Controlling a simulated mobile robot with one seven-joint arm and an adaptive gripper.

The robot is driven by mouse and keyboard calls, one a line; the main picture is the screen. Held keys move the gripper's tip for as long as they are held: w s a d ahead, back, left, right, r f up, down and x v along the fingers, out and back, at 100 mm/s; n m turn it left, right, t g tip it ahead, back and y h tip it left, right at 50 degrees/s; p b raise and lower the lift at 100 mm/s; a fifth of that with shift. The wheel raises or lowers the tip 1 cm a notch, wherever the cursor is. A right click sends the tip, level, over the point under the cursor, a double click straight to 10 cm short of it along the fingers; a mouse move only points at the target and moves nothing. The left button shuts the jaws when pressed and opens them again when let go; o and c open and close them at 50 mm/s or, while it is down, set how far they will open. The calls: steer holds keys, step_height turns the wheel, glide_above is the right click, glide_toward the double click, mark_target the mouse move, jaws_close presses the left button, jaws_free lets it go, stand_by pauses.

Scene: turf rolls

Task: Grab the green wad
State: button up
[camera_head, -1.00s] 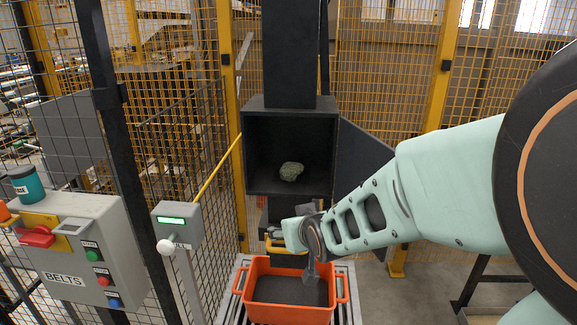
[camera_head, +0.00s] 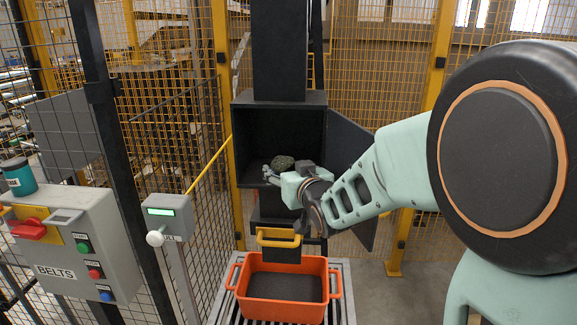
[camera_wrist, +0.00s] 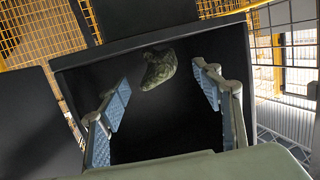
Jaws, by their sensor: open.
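The green wad (camera_head: 283,162) is a small, rough, dull green lump inside the open black box (camera_head: 314,103). In the wrist view the wad (camera_wrist: 159,69) is ahead of my gripper (camera_wrist: 163,98), near the top of the box opening and between the two fingers, apart from both. The fingers are spread wide with blue-grey ridged pads and nothing between them. In the head view my gripper (camera_head: 268,175) is at the mouth of the box, just in front of the wad, and my wrist covers part of the opening.
The box's door (camera_head: 352,165) hangs open on the right. An orange tub (camera_head: 285,312) with a dark inside stands below on a slatted stand. A yellow handle (camera_head: 278,237) is under the box. A grey BELTS control box (camera_head: 70,245) and mesh fencing stand at the left.

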mark_target(282, 161)
steer(key=x, duration=0.1)
steer(key=p+x, duration=0.1)
steer(key=x, duration=0.2)
steer(key=shift+d+r, duration=0.15)
steer(key=shift+r, duration=0.3)
steer(key=shift+w+a+f+p, duration=0.2)
steer(key=shift+w+p, duration=0.15)
steer(key=shift+w, duration=0.3)
steer(key=c, duration=1.3)
steer(key=shift+r, duration=0.1)
